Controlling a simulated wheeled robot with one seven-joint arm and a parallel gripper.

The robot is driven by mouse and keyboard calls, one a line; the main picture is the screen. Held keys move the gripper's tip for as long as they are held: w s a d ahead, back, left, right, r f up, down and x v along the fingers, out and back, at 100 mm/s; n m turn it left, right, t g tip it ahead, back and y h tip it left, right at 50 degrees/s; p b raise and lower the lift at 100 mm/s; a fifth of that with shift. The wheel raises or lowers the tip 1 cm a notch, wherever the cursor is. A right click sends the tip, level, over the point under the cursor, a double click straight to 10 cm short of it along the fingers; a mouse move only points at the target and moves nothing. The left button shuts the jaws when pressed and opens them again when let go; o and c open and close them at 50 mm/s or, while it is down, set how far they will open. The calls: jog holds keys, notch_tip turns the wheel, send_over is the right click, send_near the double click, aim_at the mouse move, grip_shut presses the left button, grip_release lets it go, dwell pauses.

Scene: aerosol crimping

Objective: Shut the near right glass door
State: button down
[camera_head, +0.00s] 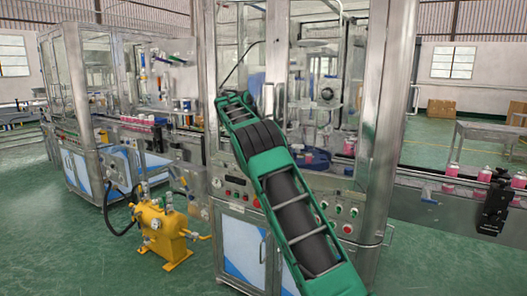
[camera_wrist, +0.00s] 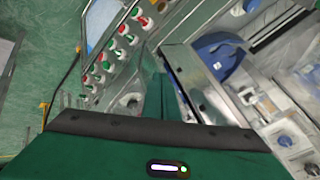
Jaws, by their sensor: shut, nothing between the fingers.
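The glass-walled machine cabinet (camera_head: 222,70) stands in the middle of the head view. At its near right is a tall steel frame (camera_head: 385,100) with a bar handle (camera_head: 415,97) on its right side. I take this for the near right door, seen almost edge-on; its exact angle is unclear. My green arm crosses the cabinet front and hides part of it. In the wrist view my gripper (camera_wrist: 167,100) is shut and empty, beside a steel frame edge (camera_wrist: 203,85). I cannot tell whether they touch. The fingertips are not clear in the head view.
A control panel with red and green buttons (camera_wrist: 121,43) lies left of my gripper in the wrist view. A blue part (camera_wrist: 220,55) sits inside the machine. A yellow unit (camera_head: 162,232) stands on the floor at left. A conveyor with pink bottles (camera_head: 452,169) runs right.

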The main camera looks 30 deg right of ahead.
jog(key=shift+w+d, duration=0.2)
jog(key=shift+w, duration=0.2)
jog(key=shift+d, duration=0.15)
jog(key=shift+s, duration=0.1)
jog(key=a+r, duration=0.8)
jog(key=a, duration=0.1)
jog(key=shift+a, duration=0.25)
dwell(0.4)
